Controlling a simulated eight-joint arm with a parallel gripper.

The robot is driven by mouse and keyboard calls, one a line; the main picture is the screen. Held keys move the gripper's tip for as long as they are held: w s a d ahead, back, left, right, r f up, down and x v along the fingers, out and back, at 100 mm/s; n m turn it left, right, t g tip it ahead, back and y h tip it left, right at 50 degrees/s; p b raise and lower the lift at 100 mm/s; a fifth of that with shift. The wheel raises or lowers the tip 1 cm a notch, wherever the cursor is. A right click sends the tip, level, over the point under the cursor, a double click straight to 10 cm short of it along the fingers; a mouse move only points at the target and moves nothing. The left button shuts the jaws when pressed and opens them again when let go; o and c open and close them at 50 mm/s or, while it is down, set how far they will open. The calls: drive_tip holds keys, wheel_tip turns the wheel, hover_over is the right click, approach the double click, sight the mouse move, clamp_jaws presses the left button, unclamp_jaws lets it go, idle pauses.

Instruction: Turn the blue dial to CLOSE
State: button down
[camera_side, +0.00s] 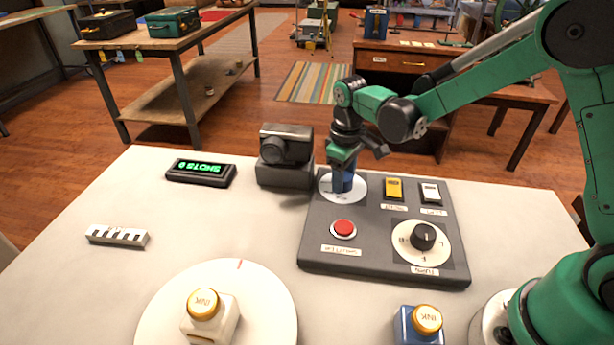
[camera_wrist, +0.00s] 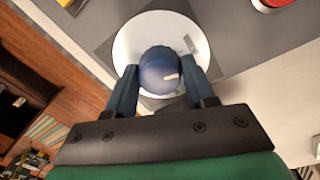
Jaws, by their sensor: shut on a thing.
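The blue dial (camera_side: 342,181) stands on a white round plate at the back left of the dark control panel (camera_side: 318,240). In the wrist view the dial (camera_wrist: 158,70) shows as a round blue knob with a pale pointer mark toward its right side. The gripper hides part of the dial and plate in the side view.
The panel also carries a red button (camera_side: 343,229), a black knob (camera_side: 423,236), a yellow switch (camera_side: 394,188) and a white switch (camera_side: 430,192). A dark camera (camera_side: 286,145) on a block stands just left of the dial. Ink bottles (camera_side: 210,318) stand in front.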

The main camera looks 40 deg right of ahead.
drive_tip(key=m, duration=0.4)
drive_tip(key=shift+m, duration=0.3)
drive_tip(key=m, duration=0.4)
drive_tip(key=shift+w+m, duration=0.1)
drive_tip(key=shift+m, duration=0.2)
drive_tip(key=m, duration=0.4)
drive_tip(key=shift+m+g, duration=0.3)
drive_tip(key=shift+m, duration=1.6)
drive_tip(key=shift+c, duration=1.5)
unclamp_jaws()
